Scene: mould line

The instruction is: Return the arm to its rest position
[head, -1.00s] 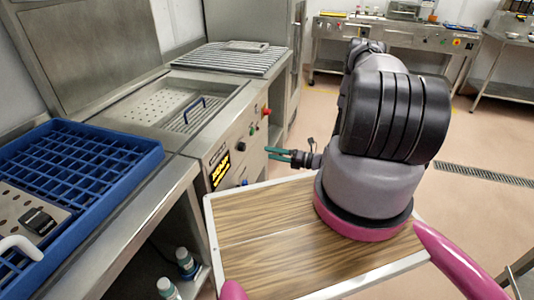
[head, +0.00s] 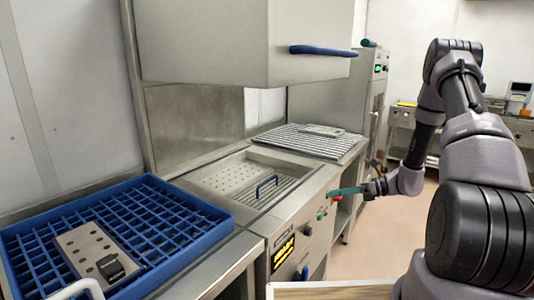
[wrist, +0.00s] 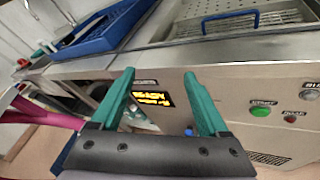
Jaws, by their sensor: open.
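My gripper (head: 346,192) has green fingers and is in the middle right of the head view, in front of the machine's control panel. In the wrist view my gripper (wrist: 158,82) has its two fingers spread apart with nothing between them. Its tips face the panel front, with the lit yellow display (wrist: 153,99) seen between them. My arm (head: 488,150) is bent on the right of the head view, rising to a high joint and coming down to the gripper.
The steel machine (head: 262,178) has a perforated basin with a blue handle (head: 266,184) and a raised hood (head: 230,40) above. A blue rack (head: 205,215) holding a metal block (head: 85,247) stands at left. A slatted surface (head: 310,141) lies behind. Floor (head: 390,225) shows free beyond the gripper.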

